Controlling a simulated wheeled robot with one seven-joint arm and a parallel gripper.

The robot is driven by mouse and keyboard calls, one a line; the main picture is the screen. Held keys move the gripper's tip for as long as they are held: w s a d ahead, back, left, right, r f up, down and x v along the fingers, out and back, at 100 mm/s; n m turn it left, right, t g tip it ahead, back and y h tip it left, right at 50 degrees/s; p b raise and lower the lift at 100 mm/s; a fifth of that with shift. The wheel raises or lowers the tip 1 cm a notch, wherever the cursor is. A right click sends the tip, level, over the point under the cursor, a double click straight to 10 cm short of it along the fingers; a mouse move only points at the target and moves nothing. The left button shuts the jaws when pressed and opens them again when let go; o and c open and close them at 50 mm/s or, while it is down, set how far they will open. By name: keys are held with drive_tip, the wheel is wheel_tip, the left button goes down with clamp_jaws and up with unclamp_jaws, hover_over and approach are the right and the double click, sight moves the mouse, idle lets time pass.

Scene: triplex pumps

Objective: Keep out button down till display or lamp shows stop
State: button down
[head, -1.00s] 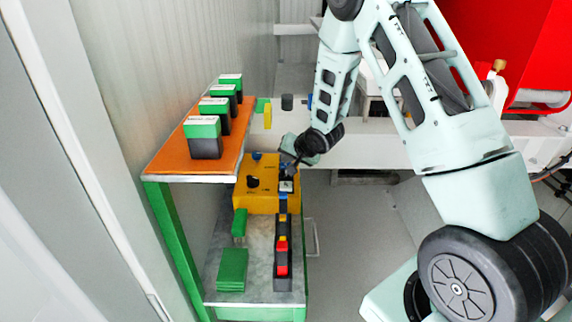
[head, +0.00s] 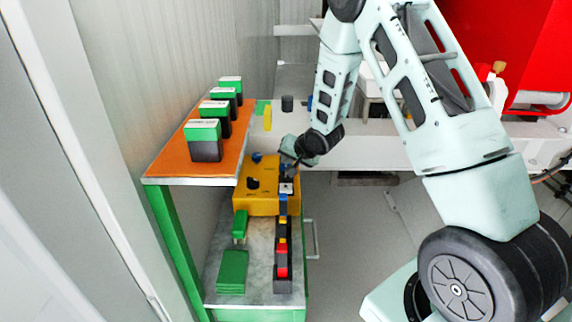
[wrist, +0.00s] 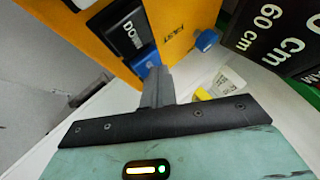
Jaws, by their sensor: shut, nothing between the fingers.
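The yellow control box (head: 253,203) stands at the far end of the lower shelf in the head view. In the wrist view its yellow side (wrist: 170,30) carries a dark display (wrist: 128,32) with white letters starting "DO"; the rest is hard to read. A blue button (wrist: 145,60) sits just below that display. My gripper (wrist: 156,76) is shut and empty, its tips at the blue button and seemingly touching it. How far the button is pressed cannot be told. In the head view my gripper (head: 288,168) is at the box's far right corner. No button marked OUT is readable.
A blue knob (wrist: 206,40) sticks out at right in the wrist view, near black signs (wrist: 270,30) reading "60 cm". An orange shelf (head: 172,165) holds several green-topped boxes. A green stack (head: 233,270) and a row of coloured blocks (head: 282,255) lie in front.

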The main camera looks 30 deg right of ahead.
drive_tip(key=shift+r+p, duration=0.3)
drive_tip(key=shift+r, duration=0.35)
wheel_tip(320, 180, up, 5)
drive_tip(key=p, duration=0.4)
idle(0.5)
drive_tip(key=s+a+r+n+g, duration=0.2)
drive_tip(key=s+a+r+n, duration=0.15)
drive_tip(key=s, duration=0.55)
drive_tip(key=s+a+r+n+g, duration=0.2)
drive_tip(key=s+a+r+n, duration=0.15)
drive_tip(key=s, duration=0.45)
drive_tip(key=s+a+r+n+g, duration=0.25)
drive_tip(key=s+a, duration=0.25)
drive_tip(key=s, duration=0.4)
drive_tip(key=s+a+n+g+b, duration=0.1)
drive_tip(key=s+a+n+b, duration=0.1)
drive_tip(key=s+a, duration=0.4)
drive_tip(key=s+a+f+n+g+b, duration=0.1)
drive_tip(key=s+a+n, duration=0.4)
drive_tip(key=a, duration=0.5)
drive_tip(key=shift+s+a+f+g+b, duration=0.15)
drive_tip(key=shift+s+a+g+b, duration=0.2)
drive_tip(key=shift+s+b, duration=0.2)
